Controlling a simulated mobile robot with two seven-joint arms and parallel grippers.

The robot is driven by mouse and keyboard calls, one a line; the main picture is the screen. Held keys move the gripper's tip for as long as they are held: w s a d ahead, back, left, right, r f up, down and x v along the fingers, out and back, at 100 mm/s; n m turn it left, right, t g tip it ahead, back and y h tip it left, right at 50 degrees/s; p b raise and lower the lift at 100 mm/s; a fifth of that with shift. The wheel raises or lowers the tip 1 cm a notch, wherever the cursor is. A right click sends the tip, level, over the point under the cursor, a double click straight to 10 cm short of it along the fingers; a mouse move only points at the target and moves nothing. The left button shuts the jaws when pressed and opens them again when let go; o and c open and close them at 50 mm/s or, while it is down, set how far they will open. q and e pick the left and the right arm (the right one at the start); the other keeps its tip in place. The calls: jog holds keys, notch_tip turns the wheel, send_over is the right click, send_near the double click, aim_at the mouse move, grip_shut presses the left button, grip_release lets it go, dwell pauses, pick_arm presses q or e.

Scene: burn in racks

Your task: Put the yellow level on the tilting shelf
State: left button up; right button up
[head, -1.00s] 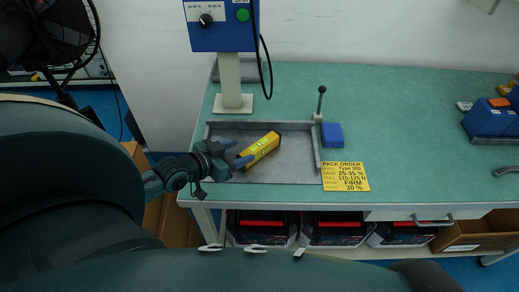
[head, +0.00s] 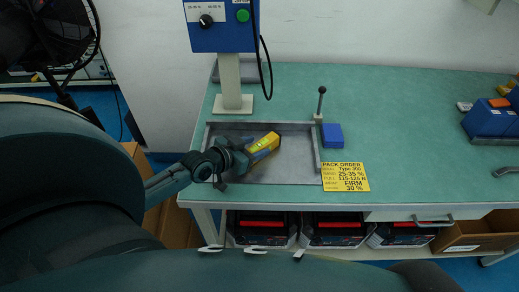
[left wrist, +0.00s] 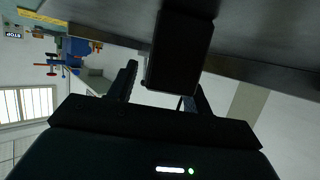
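The yellow level (head: 265,145) lies slantwise in the shallow grey metal tray (head: 295,172) on the green bench. My left gripper (head: 248,157) is low over the tray, with its fingers at the near left end of the level. In the left wrist view the level shows as a dark block (left wrist: 181,50) at the fingers (left wrist: 165,85). The fingers are apart, with a gap showing between the left finger and the block. My right gripper is not in view. I cannot tell which part is the tilting shelf.
A black-knobbed lever (head: 320,103) and a blue block (head: 332,135) stand at the tray's right side. A yellow pack-order card (head: 345,177) lies at its front right. A blue control box (head: 220,25) on a post stands behind. The bench middle is clear.

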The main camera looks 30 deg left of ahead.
pick_arm(q)
grip_shut()
dwell(0.3)
